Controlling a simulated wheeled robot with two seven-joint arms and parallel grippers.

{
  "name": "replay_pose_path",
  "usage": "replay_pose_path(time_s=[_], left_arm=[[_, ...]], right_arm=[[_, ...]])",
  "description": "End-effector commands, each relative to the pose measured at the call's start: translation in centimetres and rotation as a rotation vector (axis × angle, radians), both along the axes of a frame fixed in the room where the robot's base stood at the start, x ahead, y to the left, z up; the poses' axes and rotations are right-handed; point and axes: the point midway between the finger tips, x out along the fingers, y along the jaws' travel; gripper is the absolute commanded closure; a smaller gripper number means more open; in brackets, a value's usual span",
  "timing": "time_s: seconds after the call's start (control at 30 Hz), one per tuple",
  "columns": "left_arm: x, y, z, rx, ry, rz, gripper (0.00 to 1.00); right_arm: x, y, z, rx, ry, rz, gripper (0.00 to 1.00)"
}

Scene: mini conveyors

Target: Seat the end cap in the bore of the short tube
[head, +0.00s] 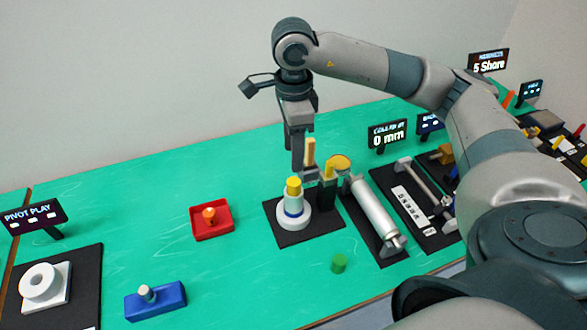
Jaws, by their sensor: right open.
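How deep the yellow part sits is not clear. My right gripper (306,172) points down just above and slightly right of the yellow top. It is open, and a tan upright part (310,152) shows beside its fingers. I cannot see it holding anything. My left gripper is out of view.
A black post with yellow parts (327,193) stands close right of the white piece. A grey cylinder (371,208) lies farther right. The green table between is clear.

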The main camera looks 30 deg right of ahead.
Motion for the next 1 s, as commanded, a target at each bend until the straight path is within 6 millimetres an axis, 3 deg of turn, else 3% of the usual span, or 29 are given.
replay_pose_path(time_s=[0.3, 1.0], left_arm=[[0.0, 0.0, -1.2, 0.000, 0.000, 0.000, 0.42], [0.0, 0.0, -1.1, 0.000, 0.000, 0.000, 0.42]], right_arm=[[0.0, 0.0, 2.9, 0.001, 0.000, 0.000, 0.56], [0.0, 0.0, 3.1, 0.000, 0.000, 0.001, 0.56]])
